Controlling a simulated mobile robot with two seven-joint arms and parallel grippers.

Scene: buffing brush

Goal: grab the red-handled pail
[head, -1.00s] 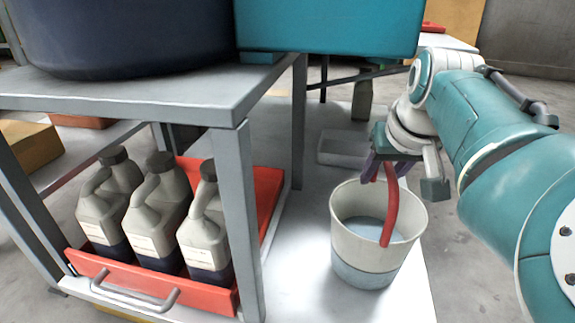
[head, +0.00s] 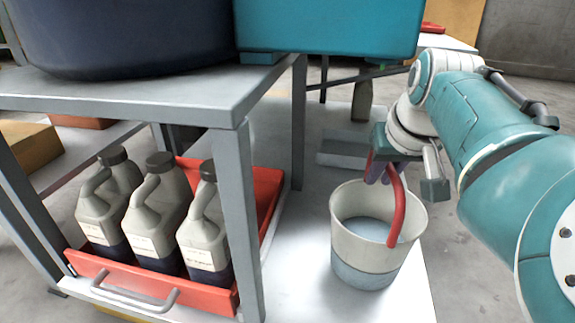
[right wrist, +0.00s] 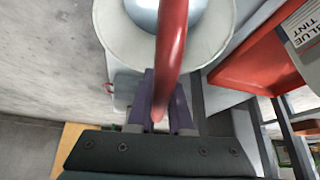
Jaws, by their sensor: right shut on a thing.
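The pail (head: 363,258) is pale with a grey-blue lower band and holds some bluish liquid. It stands upright on the white surface, right of the table leg. Its red handle (head: 398,215) arches up over the rim. My right gripper (head: 380,172) is at the top of the handle, above the pail's far side, and is shut on it. In the right wrist view the handle (right wrist: 172,50) runs between the two purple fingers (right wrist: 165,105), and the pail's rim (right wrist: 112,35) shows beyond. My left gripper is not in view.
A grey table (head: 225,100) with a dark tub (head: 120,35) and a teal bin (head: 330,25) stands left. Under it, a red tray (head: 205,293) holds several jugs (head: 158,215). A grey tray (head: 345,150) lies behind the pail. White surface in front of the pail is clear.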

